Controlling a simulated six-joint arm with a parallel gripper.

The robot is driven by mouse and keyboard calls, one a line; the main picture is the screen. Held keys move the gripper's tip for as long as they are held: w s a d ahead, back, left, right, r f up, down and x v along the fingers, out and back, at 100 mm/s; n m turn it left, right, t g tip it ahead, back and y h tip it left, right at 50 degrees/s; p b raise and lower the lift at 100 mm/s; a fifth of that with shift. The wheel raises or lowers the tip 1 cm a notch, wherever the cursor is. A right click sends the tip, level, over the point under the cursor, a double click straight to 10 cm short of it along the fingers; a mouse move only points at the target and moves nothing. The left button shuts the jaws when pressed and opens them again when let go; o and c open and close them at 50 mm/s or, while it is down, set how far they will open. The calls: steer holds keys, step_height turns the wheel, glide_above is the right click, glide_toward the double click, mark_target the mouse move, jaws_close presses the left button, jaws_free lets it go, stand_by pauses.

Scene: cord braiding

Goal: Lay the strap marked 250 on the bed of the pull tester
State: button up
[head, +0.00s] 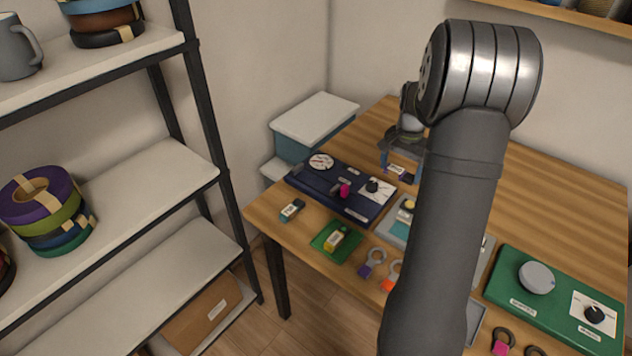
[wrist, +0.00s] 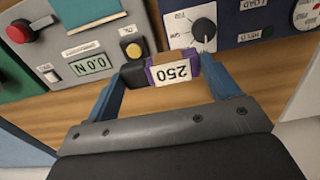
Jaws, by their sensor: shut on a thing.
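My gripper (head: 402,158) is shut on a short folded purple strap (head: 397,170), held above the table behind the devices. In the wrist view the purple strap (wrist: 172,70) sits between the two blue fingers of my gripper (wrist: 169,78), its white label reading 250 upside down. A dark blue device (head: 345,189) with a round gauge, a magenta knob and a dial stands left of my gripper. A grey device (wrist: 92,62) with a 0.0 N readout and a yellow button is beside it. I cannot tell for certain which is the pull tester.
Tagged rings (head: 373,263) lie in front. A green device (head: 560,297) stands at right. My arm hides part of the grey device.

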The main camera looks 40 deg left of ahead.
steer(key=s+a+r, duration=0.2)
steer(key=s+a, duration=0.3)
steer(key=a, duration=0.6)
glide_above(315, 181)
steer(key=f, duration=0.7)
steer(key=shift+d, duration=0.2)
steer(key=shift+s+a+f, duration=0.1)
steer(key=shift+a+f, duration=0.05)
steer(key=shift+f, duration=1.9)
steer(key=shift+f, duration=0.1)
steer(key=o, duration=0.6)
steer(key=shift+o, duration=0.5)
